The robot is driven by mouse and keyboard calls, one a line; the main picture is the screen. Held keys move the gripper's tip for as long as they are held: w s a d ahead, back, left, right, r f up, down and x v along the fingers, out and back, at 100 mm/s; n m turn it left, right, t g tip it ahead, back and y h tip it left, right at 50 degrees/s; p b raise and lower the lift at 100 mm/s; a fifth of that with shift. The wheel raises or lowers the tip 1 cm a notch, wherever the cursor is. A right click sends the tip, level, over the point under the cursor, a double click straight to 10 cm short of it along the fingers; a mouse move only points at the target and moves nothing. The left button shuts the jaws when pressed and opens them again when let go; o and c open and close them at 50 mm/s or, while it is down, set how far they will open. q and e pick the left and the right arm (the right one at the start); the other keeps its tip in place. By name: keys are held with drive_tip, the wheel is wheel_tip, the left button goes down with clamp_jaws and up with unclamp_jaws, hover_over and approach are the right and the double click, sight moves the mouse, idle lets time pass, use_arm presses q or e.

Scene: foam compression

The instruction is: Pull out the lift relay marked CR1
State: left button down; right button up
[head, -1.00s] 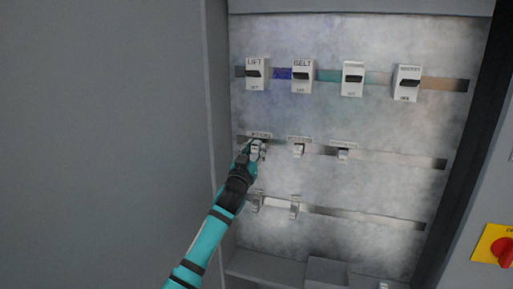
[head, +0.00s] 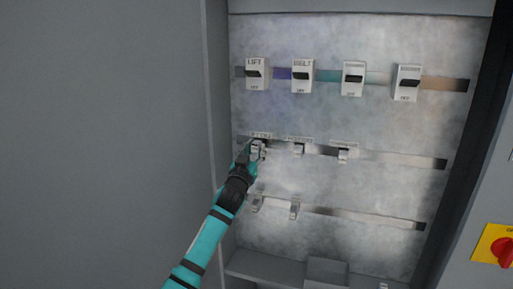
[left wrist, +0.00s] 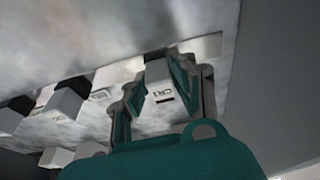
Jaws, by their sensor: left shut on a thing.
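In the head view my left gripper (head: 257,152) is at the left end of the middle rail, under a small label plate. Its fingers partly hide the relay there. I cannot tell whether the relay is still seated in its socket. My right gripper is not in view.
Two more relays (head: 298,149) (head: 343,154) sit along the middle rail to the right. Several breakers (head: 302,76) line the top rail. Two small pieces (head: 294,210) are on the lower rail. A grey cabinet wall (head: 110,130) stands close on the left. A red switch (head: 503,252) is at lower right.

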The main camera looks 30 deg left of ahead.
use_arm(q)
drive_tip(key=shift+s+d, duration=0.1)
drive_tip(key=shift+s, duration=0.1)
drive_tip(key=shift+s+r, duration=0.1)
drive_tip(key=shift+s, duration=0.35)
drive_tip(key=shift+d+p, duration=0.1)
drive_tip(key=shift+p, duration=0.2)
drive_tip(key=shift+s, duration=0.3)
drive_tip(key=shift+s+d, duration=0.1)
drive_tip(key=shift+s, duration=0.1)
drive_tip(key=shift+s+d+p, duration=0.25)
drive_tip(key=shift+s+p, duration=0.25)
drive_tip(key=shift+s, duration=0.6)
drive_tip(key=shift+s+d+p, duration=0.25)
drive_tip(key=shift+s+p, duration=0.25)
drive_tip(key=shift+s, duration=0.55)
